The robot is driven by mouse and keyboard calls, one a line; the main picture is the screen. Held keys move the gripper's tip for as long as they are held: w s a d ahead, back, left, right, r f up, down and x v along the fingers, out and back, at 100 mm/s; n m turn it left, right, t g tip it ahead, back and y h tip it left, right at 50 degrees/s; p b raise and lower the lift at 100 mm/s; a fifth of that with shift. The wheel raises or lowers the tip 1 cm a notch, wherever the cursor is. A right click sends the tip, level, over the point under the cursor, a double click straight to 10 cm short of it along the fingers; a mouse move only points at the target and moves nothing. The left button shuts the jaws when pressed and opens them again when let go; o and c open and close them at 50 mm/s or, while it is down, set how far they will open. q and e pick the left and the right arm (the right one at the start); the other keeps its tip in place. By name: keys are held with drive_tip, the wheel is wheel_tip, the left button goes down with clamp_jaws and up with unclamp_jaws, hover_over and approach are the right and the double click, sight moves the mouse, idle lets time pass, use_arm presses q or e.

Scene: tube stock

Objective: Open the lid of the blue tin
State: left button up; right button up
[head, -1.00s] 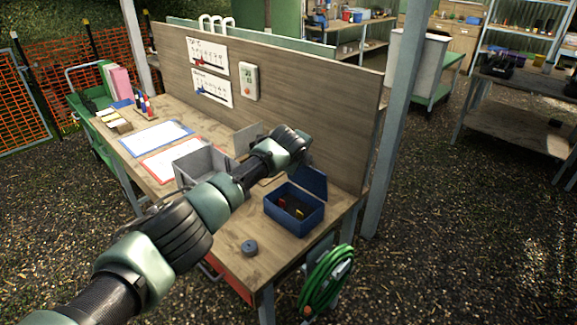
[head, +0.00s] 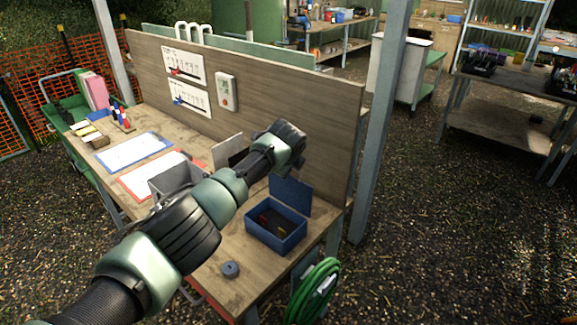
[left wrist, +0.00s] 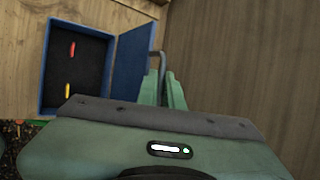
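The blue tin (head: 276,236) stands on the near right part of the wooden workbench. Its lid (head: 290,194) is open and stands up at the rear side. Red and yellow pieces lie on the tin's dark floor. In the left wrist view, the tin (left wrist: 47,75) is at upper left, with the lid (left wrist: 132,62) on its right side. My left gripper's green fingers (left wrist: 162,88) are beside the lid's outer face; whether they touch it is unclear. In the head view, my left arm hides the fingers. My right gripper is out of view.
A round grey piece (head: 230,269) lies in front of the tin. A grey open box (head: 168,180) and red-framed sheet (head: 140,182) are farther left. The back panel (head: 325,140) rises behind the tin. A green hose (head: 316,290) hangs at the bench's right end.

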use_arm(q)
drive_tip(key=o, duration=0.4)
drive_tip(key=shift+s+f, duration=0.1)
drive_tip(key=shift+f, duration=0.35)
drive_tip(key=shift+s+a+f, duration=0.1)
drive_tip(key=shift+s, duration=0.05)
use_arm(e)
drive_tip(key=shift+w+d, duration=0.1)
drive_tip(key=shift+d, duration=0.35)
use_arm(q)
drive_tip(key=v, duration=0.2)
drive_tip(key=b+v, duration=0.1)
drive_tip(key=v, duration=0.5)
drive_tip(key=shift+w+r, duration=0.3)
drive_tip(key=shift+r, duration=0.15)
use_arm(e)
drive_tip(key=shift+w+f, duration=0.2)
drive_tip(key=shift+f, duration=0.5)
use_arm(q)
drive_tip(key=shift+s, duration=0.1)
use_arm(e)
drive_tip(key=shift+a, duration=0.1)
